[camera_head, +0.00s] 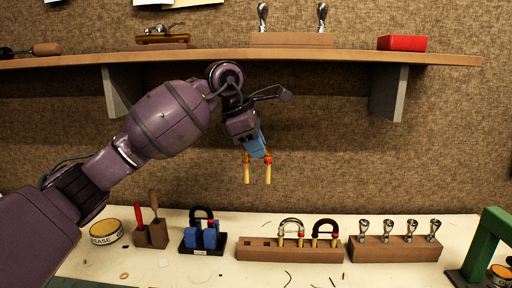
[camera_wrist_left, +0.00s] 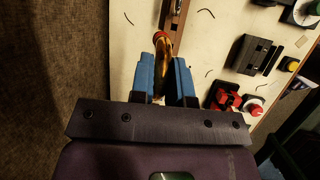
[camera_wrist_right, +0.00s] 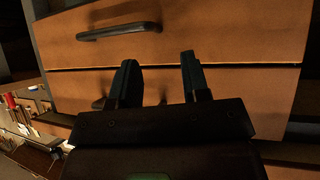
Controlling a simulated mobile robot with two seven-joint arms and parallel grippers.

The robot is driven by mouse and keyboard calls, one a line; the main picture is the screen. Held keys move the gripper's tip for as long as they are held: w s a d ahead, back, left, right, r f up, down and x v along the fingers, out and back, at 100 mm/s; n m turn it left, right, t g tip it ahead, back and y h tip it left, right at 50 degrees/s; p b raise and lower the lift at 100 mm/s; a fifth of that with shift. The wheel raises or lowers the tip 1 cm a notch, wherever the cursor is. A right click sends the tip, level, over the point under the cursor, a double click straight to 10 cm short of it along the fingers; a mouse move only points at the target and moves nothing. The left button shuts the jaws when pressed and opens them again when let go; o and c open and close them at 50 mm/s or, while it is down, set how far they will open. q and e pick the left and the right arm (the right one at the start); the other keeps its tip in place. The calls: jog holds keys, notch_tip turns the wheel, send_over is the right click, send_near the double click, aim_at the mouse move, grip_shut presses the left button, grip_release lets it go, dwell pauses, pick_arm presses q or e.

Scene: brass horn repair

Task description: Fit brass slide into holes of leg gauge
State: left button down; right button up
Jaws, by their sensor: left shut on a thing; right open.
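My left gripper (camera_head: 257,148) has blue fingers and is shut on a brass slide (camera_head: 268,172). It holds the slide in the air above the bench, its two yellow legs pointing down. The slide also shows between the fingers in the left wrist view (camera_wrist_left: 163,48). Below it stands a long wooden block (camera_head: 290,254) with open holes at its left end and two U-shaped slides in it. To its left is a black stand with blue blocks (camera_head: 210,238) and a dark arch. I cannot tell which is the leg gauge. My right gripper (camera_wrist_right: 158,72) is open and empty before wooden drawers.
A wooden block with several silver mouthpieces (camera_head: 398,249) stands right of the slide block. A green frame (camera_head: 485,245) is at the far right. A round tin (camera_head: 106,232) and a tool holder (camera_head: 151,236) stand left. A shelf (camera_head: 300,56) runs above with a red box (camera_head: 402,43).

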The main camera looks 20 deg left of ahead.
pick_arm(q)
jog(key=shift+r+p, duration=0.95)
jog(key=shift+r, duration=1.55)
pick_arm(e)
jog(key=r, duration=0.1)
jog(key=w+r, duration=0.1)
jog(key=r, duration=0.1)
